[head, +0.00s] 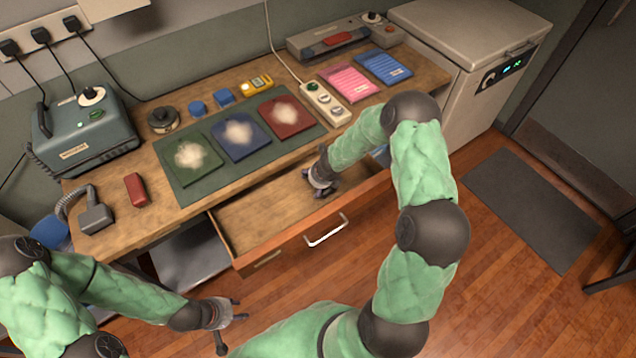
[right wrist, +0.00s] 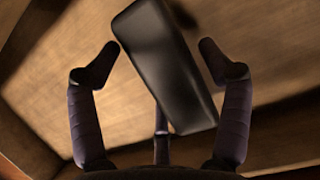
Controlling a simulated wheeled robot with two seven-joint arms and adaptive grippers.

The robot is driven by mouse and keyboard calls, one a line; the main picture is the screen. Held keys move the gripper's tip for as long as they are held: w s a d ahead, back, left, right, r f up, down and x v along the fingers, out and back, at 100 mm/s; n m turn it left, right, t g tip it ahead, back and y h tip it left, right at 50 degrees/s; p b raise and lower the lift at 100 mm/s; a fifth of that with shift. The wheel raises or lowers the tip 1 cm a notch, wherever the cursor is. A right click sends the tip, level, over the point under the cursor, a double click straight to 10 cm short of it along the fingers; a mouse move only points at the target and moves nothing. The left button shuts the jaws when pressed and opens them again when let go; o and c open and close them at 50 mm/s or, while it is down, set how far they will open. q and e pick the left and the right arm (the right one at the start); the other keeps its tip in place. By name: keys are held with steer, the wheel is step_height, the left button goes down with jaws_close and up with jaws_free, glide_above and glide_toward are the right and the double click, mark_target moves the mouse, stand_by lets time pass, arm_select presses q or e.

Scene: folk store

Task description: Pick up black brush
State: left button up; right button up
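The black brush shows in the right wrist view as a dark block (right wrist: 166,68) lying tilted in the wooden drawer. My right gripper (right wrist: 155,65) is open, with its fingers on either side of the block; I cannot tell whether they touch it. In the head view my right gripper (head: 321,180) reaches down into the open drawer (head: 262,220), and the block is hidden there behind the gripper and arm. My left gripper (head: 238,312) is empty and its fingers are apart, low over the floor in front of the desk.
The drawer's front with its white handle (head: 327,231) juts out from the desk. On the desktop are a green mat (head: 182,205) with powdery pads, a power strip (head: 325,103) and a red block (head: 135,189). A white cabinet (head: 480,85) stands at the right.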

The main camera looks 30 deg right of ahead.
steer(key=c, duration=0.7)
steer(key=shift+o, duration=0.2)
